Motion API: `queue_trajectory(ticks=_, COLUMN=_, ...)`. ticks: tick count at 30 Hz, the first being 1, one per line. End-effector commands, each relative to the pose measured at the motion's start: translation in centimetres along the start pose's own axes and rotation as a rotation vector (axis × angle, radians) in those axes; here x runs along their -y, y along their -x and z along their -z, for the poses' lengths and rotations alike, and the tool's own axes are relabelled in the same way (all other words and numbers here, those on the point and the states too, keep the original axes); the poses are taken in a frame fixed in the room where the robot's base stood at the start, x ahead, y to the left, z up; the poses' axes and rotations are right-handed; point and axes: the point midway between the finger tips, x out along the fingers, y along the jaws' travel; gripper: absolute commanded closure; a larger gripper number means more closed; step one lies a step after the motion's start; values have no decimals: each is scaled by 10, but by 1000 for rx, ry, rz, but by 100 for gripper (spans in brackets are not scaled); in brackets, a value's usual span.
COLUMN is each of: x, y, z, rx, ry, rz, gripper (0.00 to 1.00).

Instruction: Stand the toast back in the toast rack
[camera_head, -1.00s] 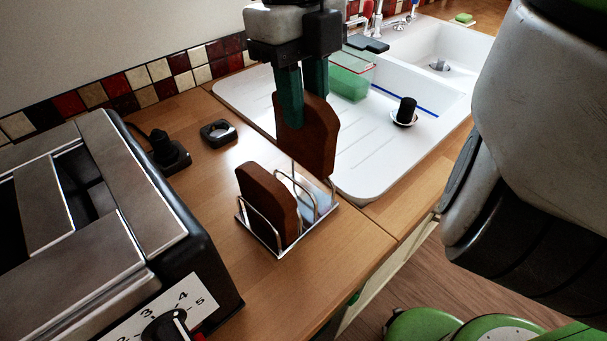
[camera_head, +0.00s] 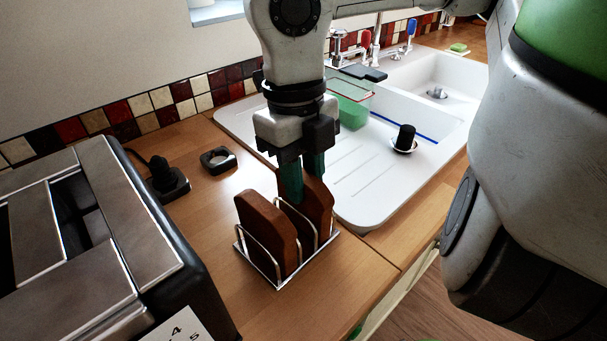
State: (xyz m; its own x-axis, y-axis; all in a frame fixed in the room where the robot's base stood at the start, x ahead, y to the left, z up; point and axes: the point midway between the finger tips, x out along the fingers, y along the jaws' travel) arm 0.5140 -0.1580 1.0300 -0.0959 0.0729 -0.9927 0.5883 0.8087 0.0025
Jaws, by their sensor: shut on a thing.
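The wire toast rack (camera_head: 277,284) stands on the wooden counter, left of the sink's drainer. One brown slice of toast (camera_head: 265,232) stands upright in its front slot. A second slice of toast (camera_head: 321,212) is upright behind it, low between the rack's rear wires. My gripper (camera_head: 302,194) points down and is shut on the top of this second slice. The front slice and wires hide part of the held slice's lower edge, so I cannot tell whether it touches the rack's base.
A large metal toaster (camera_head: 90,240) fills the left. A black plug (camera_head: 167,180) and a dark ring-shaped object (camera_head: 217,160) lie behind the rack. The white sink drainer (camera_head: 365,190) is to the right, with a black-topped stopper (camera_head: 404,140) on it. Bare counter lies in front of the rack.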

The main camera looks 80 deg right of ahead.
Motion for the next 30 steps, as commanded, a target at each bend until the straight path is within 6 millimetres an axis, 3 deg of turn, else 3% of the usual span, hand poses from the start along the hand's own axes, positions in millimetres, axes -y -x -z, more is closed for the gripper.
queue_trajectory(ticks=1, x=0, y=-3, z=0, rx=0, ry=-1, rz=0, gripper=100)
queue_trajectory(ticks=2, x=0, y=-2, z=0, rx=0, ry=-1, rz=0, gripper=72)
queue_trajectory(ticks=9, x=0, y=-1, z=0, rx=0, ry=0, rz=0, gripper=49)
queue_trajectory(ticks=21, x=0, y=6, z=0, rx=1, ry=-1, rz=0, gripper=47)
queue_trajectory(ticks=30, x=0, y=64, z=0, rx=3, ry=-3, rz=1, gripper=47)
